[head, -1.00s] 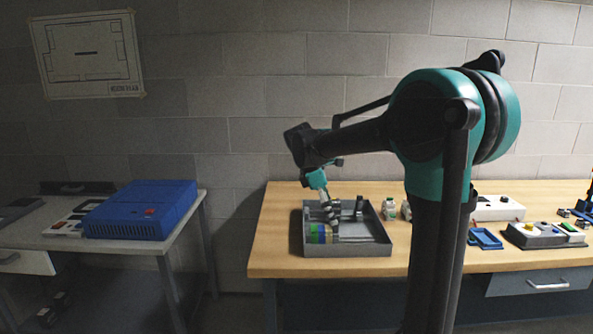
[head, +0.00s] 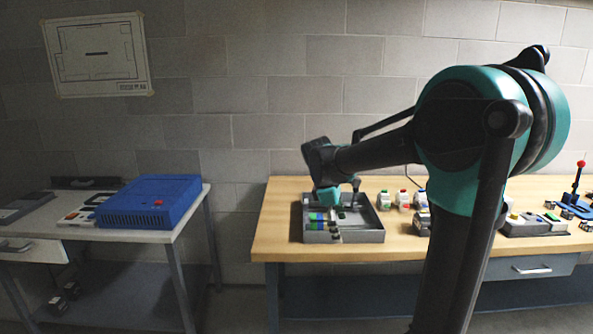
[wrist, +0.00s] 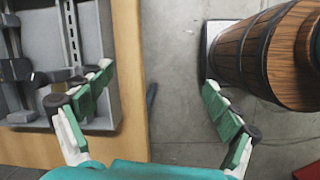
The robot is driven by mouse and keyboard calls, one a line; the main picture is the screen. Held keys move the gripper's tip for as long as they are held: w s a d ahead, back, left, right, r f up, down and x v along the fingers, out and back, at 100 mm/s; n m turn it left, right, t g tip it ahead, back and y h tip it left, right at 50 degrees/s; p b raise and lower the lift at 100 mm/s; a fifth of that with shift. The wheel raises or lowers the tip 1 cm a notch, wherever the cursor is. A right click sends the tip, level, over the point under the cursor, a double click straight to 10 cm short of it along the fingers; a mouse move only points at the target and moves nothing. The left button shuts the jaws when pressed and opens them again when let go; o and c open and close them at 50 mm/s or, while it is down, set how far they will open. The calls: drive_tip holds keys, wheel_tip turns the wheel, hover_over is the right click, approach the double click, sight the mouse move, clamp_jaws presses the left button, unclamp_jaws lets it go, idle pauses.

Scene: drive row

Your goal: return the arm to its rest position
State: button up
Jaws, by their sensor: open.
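My arm reaches left from its teal shoulder over the wooden bench (head: 410,247) in the head view. My gripper (wrist: 155,88) is open and empty in the wrist view, its two teal fingers wide apart. Between them lie the bench's edge and bare floor. In the head view only its teal end (head: 328,197) shows, over or in front of the grey tray (head: 372,237); its fingertips cannot be made out there. The tray holds several blue, green and dark parts. It also shows under the left finger in the wrist view (wrist: 107,118).
A wooden barrel (wrist: 262,48) stands beyond the right finger in the wrist view. Several small pieces with coloured tops, one a red-topped white piece (head: 403,198), stand right of the tray. A blue box (head: 150,205) sits on the left table (head: 150,236). Floor lies between the tables.

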drive_tip(key=s+d+f+m+t+y, duration=0.1)
drive_tip(key=s+d+f+m, duration=0.2)
drive_tip(key=s+f+m, duration=0.4)
drive_tip(key=s+d+f+m+t+y, duration=0.2)
drive_tip(key=s+d+f+m, duration=0.1)
drive_tip(key=s+f+m, duration=0.5)
drive_tip(key=s, duration=0.3)
drive_tip(key=shift+s+f+t+y, duration=0.3)
drive_tip(key=shift+s+f, duration=0.1)
